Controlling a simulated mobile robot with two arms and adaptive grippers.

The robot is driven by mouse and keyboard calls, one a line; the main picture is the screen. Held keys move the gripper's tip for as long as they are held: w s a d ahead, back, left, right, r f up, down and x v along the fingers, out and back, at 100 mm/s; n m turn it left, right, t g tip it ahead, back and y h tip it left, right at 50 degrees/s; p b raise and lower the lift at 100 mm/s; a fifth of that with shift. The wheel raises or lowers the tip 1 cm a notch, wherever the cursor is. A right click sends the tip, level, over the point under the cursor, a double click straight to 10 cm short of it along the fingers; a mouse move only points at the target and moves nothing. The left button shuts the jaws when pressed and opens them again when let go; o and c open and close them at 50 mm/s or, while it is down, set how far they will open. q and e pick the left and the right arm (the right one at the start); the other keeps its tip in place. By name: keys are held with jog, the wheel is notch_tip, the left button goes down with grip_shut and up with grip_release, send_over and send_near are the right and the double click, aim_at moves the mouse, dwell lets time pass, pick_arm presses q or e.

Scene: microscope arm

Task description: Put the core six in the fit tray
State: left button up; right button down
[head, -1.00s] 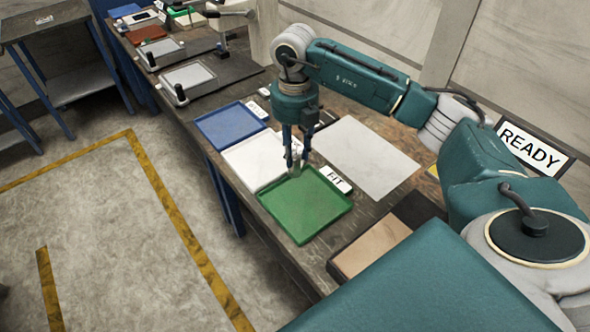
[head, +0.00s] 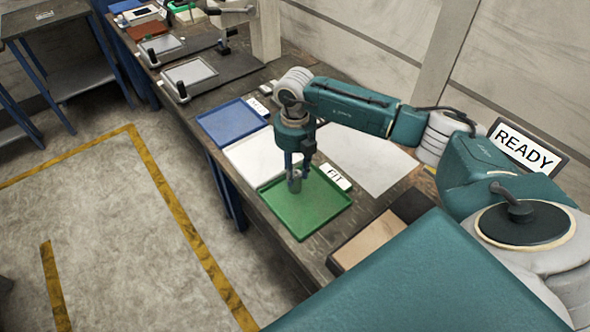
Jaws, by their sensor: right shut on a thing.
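The fit tray (head: 318,215) is green and lies on the bench next to a white label reading FIT (head: 335,177). My right gripper (head: 294,184) points down over the left part of the green tray. It is shut on a small grey cylindrical core (head: 295,184), low over the tray. I cannot tell whether the core touches the tray floor. No other core shows in the green tray. My left gripper is not in view.
A white tray (head: 248,156) and a blue tray (head: 228,122) lie beyond the green one. A pale sheet (head: 375,160) lies to the right. A dark-edged box (head: 365,244) stands nearer. Microscope arm stands (head: 190,75) are at the back.

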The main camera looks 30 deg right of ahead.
aim_at(295, 174)
jog(key=c, duration=1.3)
grip_release()
jog(key=shift+r, duration=0.45)
notch_tip(295, 174, up, 11)
jog(key=b, duration=0.3)
jog(key=shift+r, duration=0.15)
